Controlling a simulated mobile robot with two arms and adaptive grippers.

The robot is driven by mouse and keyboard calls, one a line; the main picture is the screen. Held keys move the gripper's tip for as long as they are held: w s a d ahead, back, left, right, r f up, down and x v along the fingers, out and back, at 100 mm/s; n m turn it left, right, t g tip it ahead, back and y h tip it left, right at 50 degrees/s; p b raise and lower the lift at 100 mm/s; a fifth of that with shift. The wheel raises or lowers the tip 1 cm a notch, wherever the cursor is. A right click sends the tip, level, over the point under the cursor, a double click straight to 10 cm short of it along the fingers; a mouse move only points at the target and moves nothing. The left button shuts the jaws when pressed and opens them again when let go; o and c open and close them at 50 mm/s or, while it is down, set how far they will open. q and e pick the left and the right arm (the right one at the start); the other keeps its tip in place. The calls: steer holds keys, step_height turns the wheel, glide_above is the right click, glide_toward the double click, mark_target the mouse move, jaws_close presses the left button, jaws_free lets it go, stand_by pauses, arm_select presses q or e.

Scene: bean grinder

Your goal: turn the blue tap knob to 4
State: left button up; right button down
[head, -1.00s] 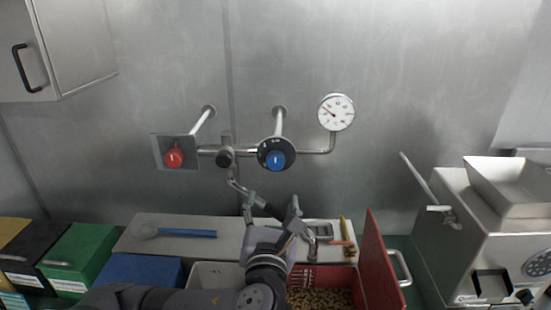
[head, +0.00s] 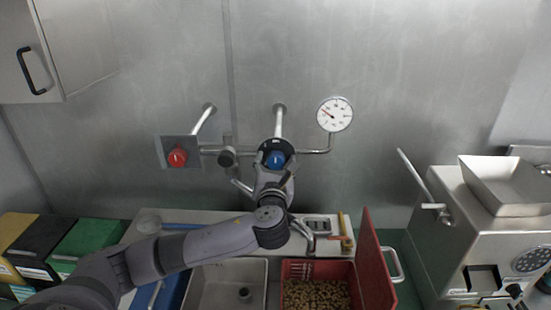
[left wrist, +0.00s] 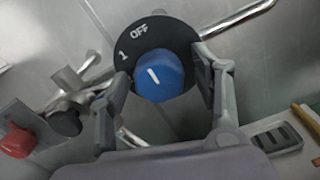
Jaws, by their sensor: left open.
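The blue tap knob (left wrist: 158,75) sits on a round black dial on the wall pipes; it also shows in the head view (head: 275,159). In the left wrist view "OFF" and "1" read on the dial (left wrist: 140,37); the 4 cannot be seen. A white line marks the knob's face. My left gripper (left wrist: 166,84) is open, with one finger on each side of the knob; whether the fingers touch it I cannot tell. In the head view the left gripper (head: 274,165) covers the lower part of the dial. My right gripper is not in view.
A red knob (head: 177,157) on a square plate is left of the blue one, and a pressure gauge (head: 335,114) is up right. Below are a sink (head: 213,290), a red bin (head: 375,262) of beans, and a grinder (head: 490,235) at right.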

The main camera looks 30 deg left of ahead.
arm_select(q)
steer(key=shift+w+a, duration=0.1)
steer(key=shift+w, duration=0.05)
steer(key=shift+c, duration=0.3)
steer(key=c, duration=1.1)
